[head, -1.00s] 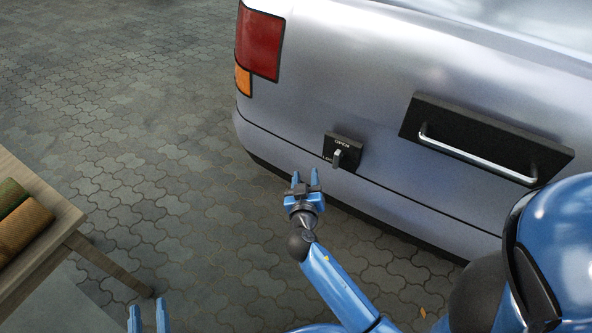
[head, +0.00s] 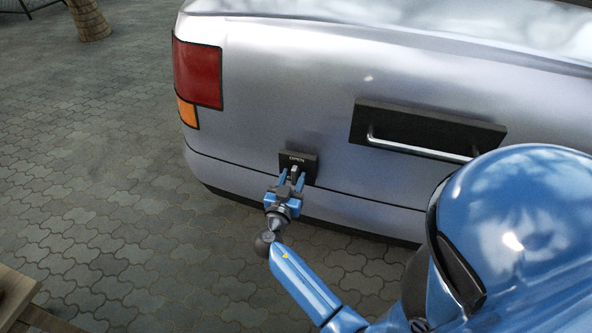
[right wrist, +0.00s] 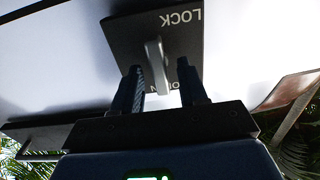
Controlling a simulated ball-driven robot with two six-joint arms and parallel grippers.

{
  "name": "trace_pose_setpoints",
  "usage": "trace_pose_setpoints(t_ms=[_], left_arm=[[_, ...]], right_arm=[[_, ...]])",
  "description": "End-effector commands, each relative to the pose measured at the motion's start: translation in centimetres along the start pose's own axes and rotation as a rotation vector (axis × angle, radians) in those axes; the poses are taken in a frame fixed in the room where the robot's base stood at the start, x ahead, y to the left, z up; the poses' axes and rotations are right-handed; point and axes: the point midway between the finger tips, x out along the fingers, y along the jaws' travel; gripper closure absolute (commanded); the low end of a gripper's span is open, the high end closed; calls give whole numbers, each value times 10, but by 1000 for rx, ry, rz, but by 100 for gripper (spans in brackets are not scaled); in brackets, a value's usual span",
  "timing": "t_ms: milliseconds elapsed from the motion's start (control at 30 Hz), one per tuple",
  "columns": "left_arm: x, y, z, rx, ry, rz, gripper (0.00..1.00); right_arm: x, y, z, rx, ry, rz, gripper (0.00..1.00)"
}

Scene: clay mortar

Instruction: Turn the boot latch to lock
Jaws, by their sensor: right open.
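The boot latch is a dark square plate (head: 312,163) on the car's rear panel with a small grey lever (head: 293,174). The head view shows a label at the plate's top that looks like OPEN. The right wrist view shows the plate (right wrist: 140,38) upside down, with LOCK at one end; the lever (right wrist: 156,66) points towards the other, partly hidden label. My right gripper (head: 291,179) is open, its fingers on either side of the lever. In the right wrist view its fingers (right wrist: 161,84) show gaps beside the lever. My left gripper is out of view.
The silver car (head: 275,95) fills the upper right. A black-backed handle bar (head: 420,148) sits right of the latch. A red tail light (head: 197,73) is to the left. A wooden table corner (head: 15,300) shows at bottom left. The paving between is clear.

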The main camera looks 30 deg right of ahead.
Motion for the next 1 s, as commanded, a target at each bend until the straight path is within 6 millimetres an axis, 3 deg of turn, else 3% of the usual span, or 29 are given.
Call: trace_pose_setpoints(t_ms=[100, 300, 667, 933, 1000], left_arm=[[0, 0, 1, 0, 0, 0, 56], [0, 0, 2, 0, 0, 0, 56], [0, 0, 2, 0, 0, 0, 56], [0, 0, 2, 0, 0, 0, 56], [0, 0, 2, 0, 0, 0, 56]], right_arm=[[17, 1, 0, 1, 0, 3, 57], [33, 0, 0, 1, 0, 1, 57], [37, 0, 0, 0, 0, -1, 57], [37, 0, 0, 0, 0, -1, 96], [37, 0, 0, 0, 0, -1, 100]])
